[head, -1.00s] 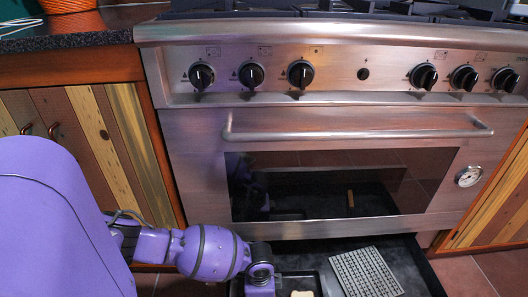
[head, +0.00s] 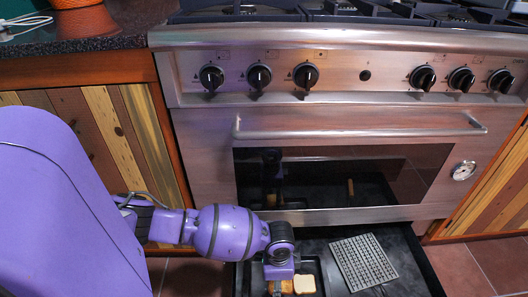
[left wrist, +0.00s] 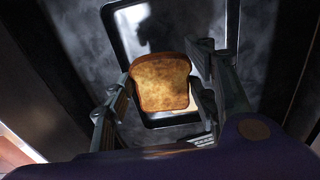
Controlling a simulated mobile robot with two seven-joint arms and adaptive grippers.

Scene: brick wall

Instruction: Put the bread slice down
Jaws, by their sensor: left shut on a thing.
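A browned bread slice (left wrist: 162,82) is held between the two fingers of my left gripper (left wrist: 160,90) in the left wrist view. In the head view the held slice (head: 287,287) shows beside my left gripper (head: 279,272), low at the bottom edge. A paler slice (head: 305,285) lies in a dark tray (head: 313,263) just to the right of it. In the left wrist view the tray's rim (left wrist: 112,22) is beneath the held slice, and part of a pale slice (left wrist: 172,117) shows behind it. The gap beneath the held slice is hard to judge. My right gripper is out of view.
The tray sits in an open drawer (head: 398,242) under the oven (head: 345,175). A grey grid rack (head: 363,262) lies to the tray's right. The oven handle (head: 355,133) juts out above. Wooden cabinets (head: 110,130) flank the oven.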

